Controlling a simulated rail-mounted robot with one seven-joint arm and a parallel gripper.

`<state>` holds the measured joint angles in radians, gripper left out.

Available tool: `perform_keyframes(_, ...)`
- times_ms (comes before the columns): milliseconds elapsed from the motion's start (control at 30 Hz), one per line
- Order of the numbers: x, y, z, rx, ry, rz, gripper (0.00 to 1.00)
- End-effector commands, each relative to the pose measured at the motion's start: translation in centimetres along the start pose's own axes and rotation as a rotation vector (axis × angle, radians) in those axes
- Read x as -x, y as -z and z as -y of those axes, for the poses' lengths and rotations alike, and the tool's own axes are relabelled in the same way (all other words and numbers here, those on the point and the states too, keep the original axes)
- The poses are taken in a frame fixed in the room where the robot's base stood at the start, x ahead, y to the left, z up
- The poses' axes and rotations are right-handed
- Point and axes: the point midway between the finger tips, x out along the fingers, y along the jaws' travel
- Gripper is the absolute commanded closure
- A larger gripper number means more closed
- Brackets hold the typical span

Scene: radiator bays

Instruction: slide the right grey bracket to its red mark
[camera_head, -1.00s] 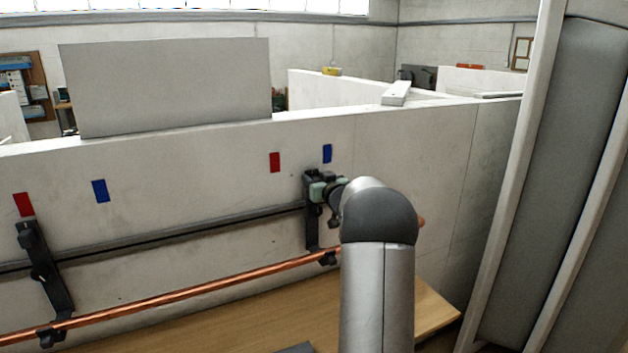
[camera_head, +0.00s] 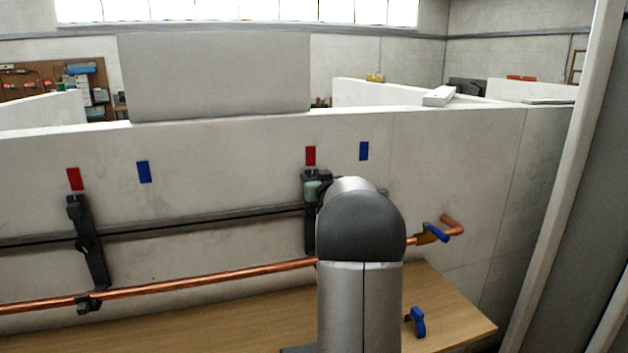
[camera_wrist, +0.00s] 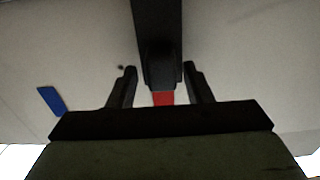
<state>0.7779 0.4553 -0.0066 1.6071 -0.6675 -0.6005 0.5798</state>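The right grey bracket (camera_head: 309,235) is dark and upright on the rail, with its top just below the right red mark (camera_head: 310,156). The right blue mark (camera_head: 363,151) is off to the right. In the wrist view, the bracket (camera_wrist: 157,30) runs down between the fingers of my gripper (camera_wrist: 160,72). My arm hides part of the bracket in the head view.
A copper pipe (camera_head: 200,278) runs below the rail (camera_head: 190,224). The left bracket (camera_head: 90,250) stands under the left red mark (camera_head: 74,179), with another blue mark (camera_head: 144,172) beside it. A blue clip (camera_head: 417,321) lies on the wooden bench (camera_head: 445,310).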

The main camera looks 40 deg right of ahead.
Motion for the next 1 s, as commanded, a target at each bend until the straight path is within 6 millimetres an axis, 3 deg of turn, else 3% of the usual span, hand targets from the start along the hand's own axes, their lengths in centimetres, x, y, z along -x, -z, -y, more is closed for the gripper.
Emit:
perform_keyframes(167,0.2,0.0,0.0,0.0,0.0,0.0,0.55)
perform_keyframes(333,2.1,-0.1,-0.1,0.0,-0.003,0.001,0.55)
perform_keyframes(800,13.2,-0.1,-0.1,0.001,-0.002,-0.001,0.55)
perform_keyframes(1000,16.3,0.0,-0.1,0.001,-0.002,-0.001,0.55)
